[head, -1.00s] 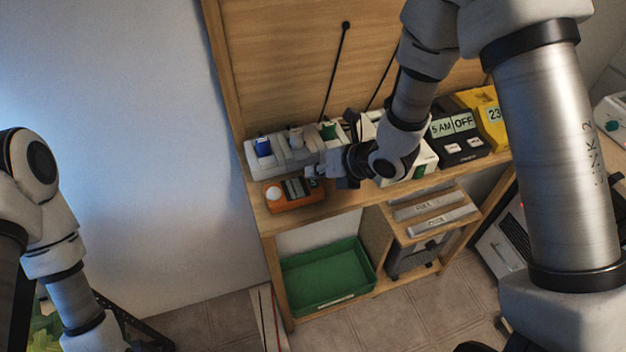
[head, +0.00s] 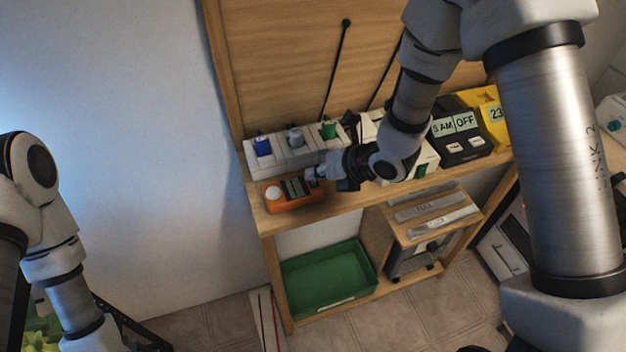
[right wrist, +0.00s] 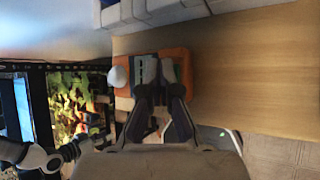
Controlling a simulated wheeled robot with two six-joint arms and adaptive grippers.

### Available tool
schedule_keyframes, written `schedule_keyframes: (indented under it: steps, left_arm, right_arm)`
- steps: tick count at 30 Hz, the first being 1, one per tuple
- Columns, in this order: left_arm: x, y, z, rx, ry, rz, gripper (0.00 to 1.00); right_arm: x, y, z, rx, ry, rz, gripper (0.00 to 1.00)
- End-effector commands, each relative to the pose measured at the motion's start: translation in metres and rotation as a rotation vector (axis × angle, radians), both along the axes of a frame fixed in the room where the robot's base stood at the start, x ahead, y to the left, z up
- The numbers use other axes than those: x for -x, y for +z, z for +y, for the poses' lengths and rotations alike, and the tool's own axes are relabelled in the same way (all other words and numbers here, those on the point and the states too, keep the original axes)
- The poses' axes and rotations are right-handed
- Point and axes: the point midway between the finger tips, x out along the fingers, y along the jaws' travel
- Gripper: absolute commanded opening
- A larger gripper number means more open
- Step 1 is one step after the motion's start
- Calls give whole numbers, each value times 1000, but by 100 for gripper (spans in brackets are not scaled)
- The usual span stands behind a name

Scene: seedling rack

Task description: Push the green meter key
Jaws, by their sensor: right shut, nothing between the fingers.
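An orange meter (head: 284,203) lies at the front left of the wooden shelf, with a white round knob (head: 273,192) at its left end and a grey display (head: 293,187). My right gripper (head: 312,175) is shut and empty, its fingertips over the meter's right end. In the right wrist view the closed fingers (right wrist: 160,88) overlap the meter (right wrist: 122,56).
A grey unit (head: 283,158) with blue, grey and green toggles stands right behind the meter. A black timer (head: 461,150) and a yellow device (head: 488,108) stand further right. A green tray (head: 325,279) sits on the lower shelf. Bare shelf lies beside the meter.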

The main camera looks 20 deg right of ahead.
Motion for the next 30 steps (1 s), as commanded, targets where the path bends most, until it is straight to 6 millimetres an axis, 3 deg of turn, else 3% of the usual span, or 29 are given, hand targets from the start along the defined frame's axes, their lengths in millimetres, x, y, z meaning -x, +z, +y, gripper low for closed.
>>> schedule_keyframes:
  steps: [11,30]
  left_arm:
    - [0,-3,0,0,0,0,40]
    - [0,6,0,0,0,0,40]
  right_arm:
    - [0,-3,0,0,0,0,0]
    - [0,16,0,0,-1,-1,0]
